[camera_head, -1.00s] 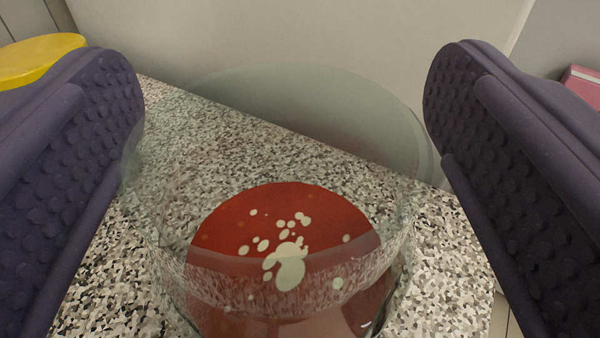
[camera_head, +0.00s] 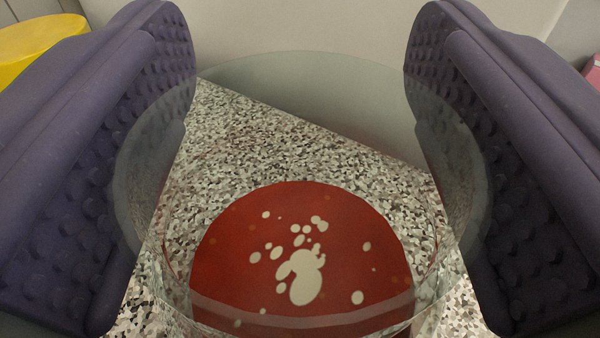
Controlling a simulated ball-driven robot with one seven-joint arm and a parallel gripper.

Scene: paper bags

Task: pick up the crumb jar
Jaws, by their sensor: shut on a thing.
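The crumb jar (camera_head: 300,300) is a clear glass jar with a wide round rim. Through it I see a red disc with pale cream blotches at its bottom. It stands between the two purple, bumpy fingers of my gripper (camera_head: 300,165). The fingers are shut on the jar's sides, one on the left and one on the right, and the glass overlaps both pads in the picture. The jar's lower front is cut off by the frame's bottom edge.
A speckled black, white and grey counter (camera_head: 260,140) lies under and behind the jar. A pale wall (camera_head: 300,25) rises behind its edge. A yellow object (camera_head: 40,42) is at the upper left, and a pink object (camera_head: 593,72) is at the right edge.

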